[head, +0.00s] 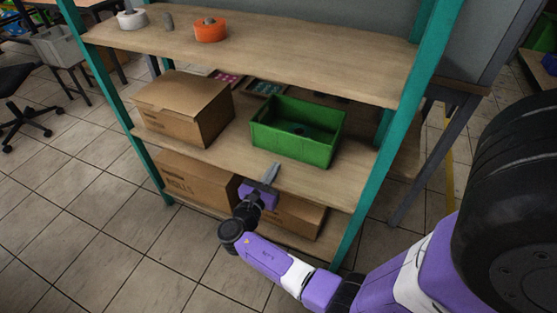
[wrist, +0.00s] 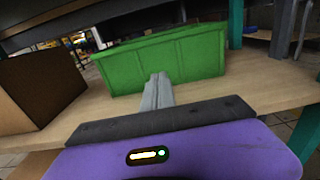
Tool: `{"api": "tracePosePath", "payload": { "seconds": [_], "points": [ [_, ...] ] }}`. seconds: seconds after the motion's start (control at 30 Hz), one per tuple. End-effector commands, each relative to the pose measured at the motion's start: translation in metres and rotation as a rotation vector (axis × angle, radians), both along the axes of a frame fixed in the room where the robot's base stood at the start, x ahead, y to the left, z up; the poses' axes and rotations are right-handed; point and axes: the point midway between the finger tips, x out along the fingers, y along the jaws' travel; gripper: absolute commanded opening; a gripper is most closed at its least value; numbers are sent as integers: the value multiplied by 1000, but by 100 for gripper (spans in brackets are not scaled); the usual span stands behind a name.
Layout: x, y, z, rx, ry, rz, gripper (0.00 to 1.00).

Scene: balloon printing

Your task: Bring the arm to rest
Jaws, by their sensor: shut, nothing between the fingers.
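My gripper (head: 272,173) is at the end of my purple arm, in front of the middle shelf in the head view. Its fingers are shut together with nothing between them. They point toward the green crate (head: 297,132). In the wrist view, the shut fingers of my gripper (wrist: 159,78) overlap the lower edge of the green crate (wrist: 190,55). I cannot tell the exact gap between the fingertips and the crate.
The teal-framed shelf unit (head: 350,226) surrounds the space ahead. A cardboard box (head: 185,105) stands left of the crate; more boxes (head: 195,182) sit below. The top shelf (head: 300,55) holds an orange roll (head: 210,31) and a white roll (head: 131,20).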

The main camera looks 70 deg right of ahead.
Motion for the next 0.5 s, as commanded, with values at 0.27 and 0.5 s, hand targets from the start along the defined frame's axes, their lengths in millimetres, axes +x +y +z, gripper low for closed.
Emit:
{"api": "tracePosePath", "payload": {
  "seconds": [0.27,0.5],
  "points": [
    [4,40,1,-1,-1,2,0],
    [3,48,0,0,-1,-1,0]
  ]
}}
